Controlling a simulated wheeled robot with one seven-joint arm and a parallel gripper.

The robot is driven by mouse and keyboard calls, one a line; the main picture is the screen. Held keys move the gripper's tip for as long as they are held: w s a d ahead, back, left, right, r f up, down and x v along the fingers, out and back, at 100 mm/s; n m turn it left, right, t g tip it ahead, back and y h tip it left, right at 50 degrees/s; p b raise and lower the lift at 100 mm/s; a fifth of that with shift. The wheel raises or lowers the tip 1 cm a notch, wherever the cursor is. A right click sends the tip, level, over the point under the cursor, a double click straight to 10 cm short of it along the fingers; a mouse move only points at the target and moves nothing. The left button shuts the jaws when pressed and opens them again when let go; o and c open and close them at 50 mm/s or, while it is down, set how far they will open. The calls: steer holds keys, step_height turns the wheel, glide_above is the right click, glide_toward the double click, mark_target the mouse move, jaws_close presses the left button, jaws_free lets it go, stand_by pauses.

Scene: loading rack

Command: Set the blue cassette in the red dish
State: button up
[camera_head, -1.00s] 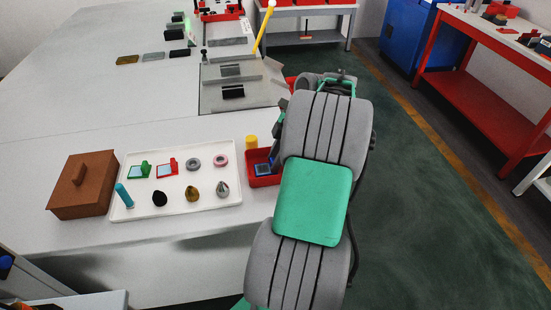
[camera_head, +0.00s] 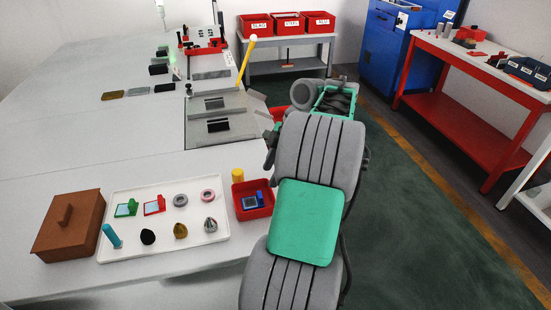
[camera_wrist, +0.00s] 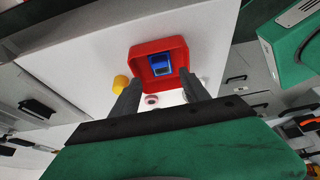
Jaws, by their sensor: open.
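The blue cassette (camera_head: 252,201) lies inside the red dish (camera_head: 239,214), which stands on the white table just right of the white tray. In the wrist view the cassette (camera_wrist: 160,65) rests in the dish (camera_wrist: 140,56), low between its walls, beyond my fingertips. My gripper (camera_wrist: 158,84) is open and empty, its two dark fingers apart, with the dish ahead of them and clear of contact as far as I can see. In the head view my arm stands right of the dish, and the fingertips are not clearly visible there.
The white tray (camera_head: 214,238) holds a green cassette (camera_head: 126,208), a red cassette (camera_head: 154,205), rings and small samples. A brown lidded box (camera_head: 68,228) stands left of it. A yellow cylinder (camera_head: 238,175) stands right behind the dish. The table behind the tray is mostly clear.

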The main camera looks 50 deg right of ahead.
steer(key=w+a+r+m+h+p, duration=0.1)
steer(key=w+a+r+m, duration=0.2)
steer(key=a, duration=0.7)
steer(key=w+a+r+m, duration=0.2)
steer(key=w+a+r, duration=0.25)
steer(key=a, duration=0.55)
steer(key=s+a+f+m+t+h, duration=0.1)
steer(key=s+a+f+m, duration=0.3)
steer(key=s+a, duration=0.5)
steer(key=a+m+h, duration=0.1)
steer(key=a+m, duration=0.1)
steer(key=a, duration=0.1)
steer(key=shift+a+f+h, duration=0.2)
steer(key=shift+f+h, duration=0.1)
steer(key=shift+h, duration=0.1)
